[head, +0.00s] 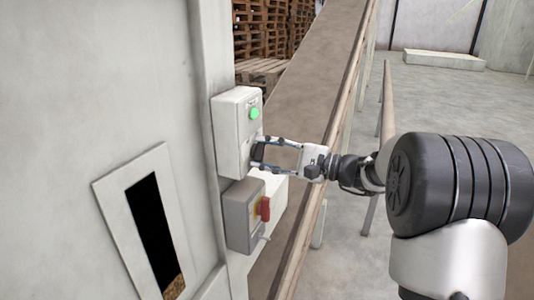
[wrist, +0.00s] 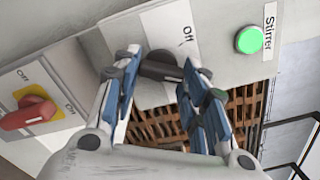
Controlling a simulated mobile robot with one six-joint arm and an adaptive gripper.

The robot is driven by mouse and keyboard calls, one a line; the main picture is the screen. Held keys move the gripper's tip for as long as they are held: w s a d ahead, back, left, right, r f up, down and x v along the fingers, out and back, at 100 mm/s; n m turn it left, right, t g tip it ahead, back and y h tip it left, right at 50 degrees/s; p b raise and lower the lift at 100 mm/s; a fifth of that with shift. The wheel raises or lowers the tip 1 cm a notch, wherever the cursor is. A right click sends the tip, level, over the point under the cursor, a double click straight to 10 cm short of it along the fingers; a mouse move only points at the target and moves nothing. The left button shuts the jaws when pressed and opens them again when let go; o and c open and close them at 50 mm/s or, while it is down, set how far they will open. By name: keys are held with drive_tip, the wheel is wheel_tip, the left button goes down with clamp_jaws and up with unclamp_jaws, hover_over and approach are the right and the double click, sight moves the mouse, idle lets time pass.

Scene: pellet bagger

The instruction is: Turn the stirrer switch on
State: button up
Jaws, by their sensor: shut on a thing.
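The stirrer box (head: 232,130) is a pale grey box on the machine's wall in the head view. In the wrist view it carries a "Stirrer" label (wrist: 270,28) beside a bright green round lamp (wrist: 248,40). The stirrer switch (wrist: 160,68) is a dark knob with an "Off" label beside it. My gripper (head: 263,151) reaches in from the right, its fingers closed on the sides of the knob. In the wrist view the fingers partly hide the knob. I cannot tell which mark it points to.
Just below is a second grey box (head: 236,222) with a red rotary handle (wrist: 27,115) on a yellow plate, marked Off and On. A slotted panel (head: 108,203) is at left. A sloping conveyor (head: 318,70) with side rails runs behind the boxes.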

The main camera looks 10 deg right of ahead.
drive_tip(key=o, duration=1.1)
drive_tip(key=shift+c, duration=0.2)
drive_tip(key=v, duration=1.2)
